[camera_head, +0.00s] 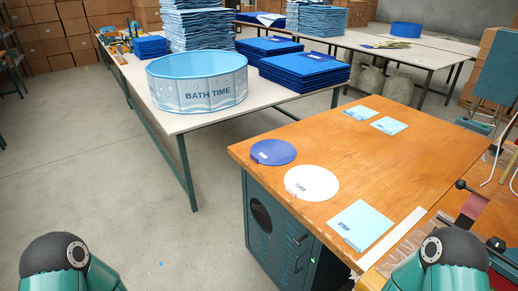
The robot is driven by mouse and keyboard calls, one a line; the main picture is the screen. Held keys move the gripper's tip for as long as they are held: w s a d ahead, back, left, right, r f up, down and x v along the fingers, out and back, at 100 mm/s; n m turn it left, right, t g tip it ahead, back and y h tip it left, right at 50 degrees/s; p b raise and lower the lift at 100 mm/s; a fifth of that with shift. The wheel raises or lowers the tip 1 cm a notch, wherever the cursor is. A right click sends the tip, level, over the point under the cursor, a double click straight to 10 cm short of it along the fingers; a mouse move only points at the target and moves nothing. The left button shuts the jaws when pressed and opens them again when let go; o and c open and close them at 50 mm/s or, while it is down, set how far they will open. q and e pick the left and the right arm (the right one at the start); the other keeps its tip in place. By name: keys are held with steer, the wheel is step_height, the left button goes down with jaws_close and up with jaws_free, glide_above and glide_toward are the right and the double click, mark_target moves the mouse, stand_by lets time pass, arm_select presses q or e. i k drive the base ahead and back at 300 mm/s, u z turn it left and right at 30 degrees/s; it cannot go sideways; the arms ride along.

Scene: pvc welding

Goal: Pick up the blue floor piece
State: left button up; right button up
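A round, flat, dark blue piece (273,152) lies at the far left corner of the orange-brown wooden workbench (340,145). It has a small pale label, too small to read. Nothing covers it. Next to it lies a white disc (312,183) whose lettering seems to read "FLOOR". Nearer me is a light blue square sheet (361,225) marked "STRIP". Only rounded teal links of my two arms show, at the bottom left and bottom right. Neither gripper is in view, and nothing of mine touches the blue disc.
Two small light blue sheets (389,125) lie at the bench's back. A machine with a lever (470,190) stands at the right. A white table (185,122) behind holds a "BATH TIME" pool (197,82) and blue stacks (304,68). The floor at left is clear.

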mark_target(267, 152)
steer(key=u, duration=0.65)
steer(key=i, duration=2.1)
steer(key=z, duration=0.25)
